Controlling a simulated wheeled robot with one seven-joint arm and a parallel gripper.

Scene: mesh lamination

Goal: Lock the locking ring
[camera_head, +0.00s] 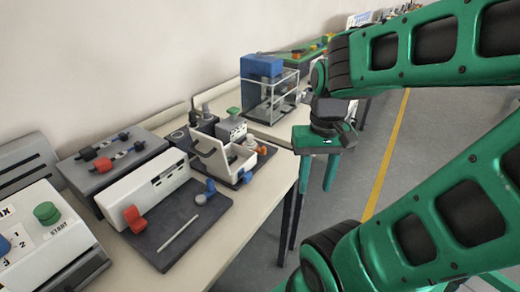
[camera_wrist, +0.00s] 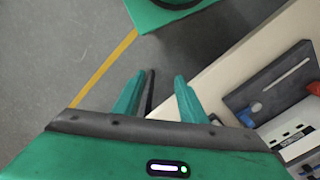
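My gripper (camera_head: 316,185) hangs in the air beyond the bench's right edge, over the grey floor, fingers pointing down. It is open and empty. Its two green fingers (camera_wrist: 158,95) also show apart in the wrist view, with nothing between them. I cannot identify the locking ring for sure. A dark base with grey round parts (camera_head: 202,115) stands at the back of the bench, too small to make out. A white box with a raised lid (camera_head: 222,155) stands in front of it, left of my gripper. Nothing touches my gripper.
A yellow line (camera_head: 388,160) crosses the open floor at right.

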